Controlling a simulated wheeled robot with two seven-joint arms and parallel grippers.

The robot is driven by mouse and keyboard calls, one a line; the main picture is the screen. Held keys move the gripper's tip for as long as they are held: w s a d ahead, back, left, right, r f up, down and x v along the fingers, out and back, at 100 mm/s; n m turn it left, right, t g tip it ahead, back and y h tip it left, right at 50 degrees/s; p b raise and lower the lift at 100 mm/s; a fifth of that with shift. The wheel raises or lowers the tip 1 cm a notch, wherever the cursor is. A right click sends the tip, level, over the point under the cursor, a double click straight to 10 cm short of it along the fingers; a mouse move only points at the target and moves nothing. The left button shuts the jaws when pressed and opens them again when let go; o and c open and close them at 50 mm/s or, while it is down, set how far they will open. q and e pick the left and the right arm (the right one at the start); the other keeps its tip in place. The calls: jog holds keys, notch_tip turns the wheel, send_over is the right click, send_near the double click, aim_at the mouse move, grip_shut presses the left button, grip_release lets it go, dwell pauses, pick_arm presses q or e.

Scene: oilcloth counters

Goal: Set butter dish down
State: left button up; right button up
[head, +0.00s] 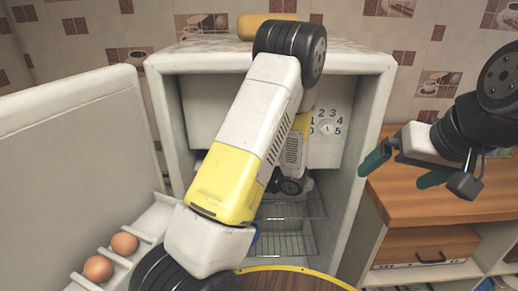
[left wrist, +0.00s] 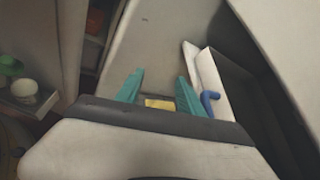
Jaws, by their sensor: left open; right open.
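I cannot identify the butter dish with certainty. In the left wrist view, a small yellow patch (left wrist: 160,104) shows between the fingers of my left gripper (left wrist: 158,92), which is open. I cannot tell whether the patch is part of the dish. In the head view my left arm reaches into the open fridge (head: 376,110), and its forearm hides the left gripper. My right gripper (head: 405,168) is open and empty, outside the fridge to the right, above the wooden counter (head: 440,205).
A yellow rounded object (head: 265,25) lies on top of the fridge. Wire shelves (head: 290,240) are inside. The open fridge door (head: 75,150) on the left holds brown eggs (head: 124,243). A white piece with a blue part (left wrist: 209,97) is right of my left fingers.

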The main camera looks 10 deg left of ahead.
pick_arm(q)
jog(key=s+d+r+n+t+h, duration=0.1)
jog(key=s+d+r+n+h, duration=0.3)
jog(key=r, duration=0.4)
jog(key=s+d+r+n+t+h, duration=0.1)
jog(key=s+d+r+n+h, duration=0.3)
jog(key=s+r+n+h, duration=0.1)
jog(key=s+d+r+n+t+h, duration=0.1)
jog(key=s+d+r+n+h, duration=0.4)
jog(key=s+r, duration=0.3)
notch_tip(320, 180, up, 4)
jog(key=shift+s+r+n+t+h, duration=0.1)
jog(key=shift+s+n+t+h, duration=0.2)
jog(key=shift+t+h, duration=0.1)
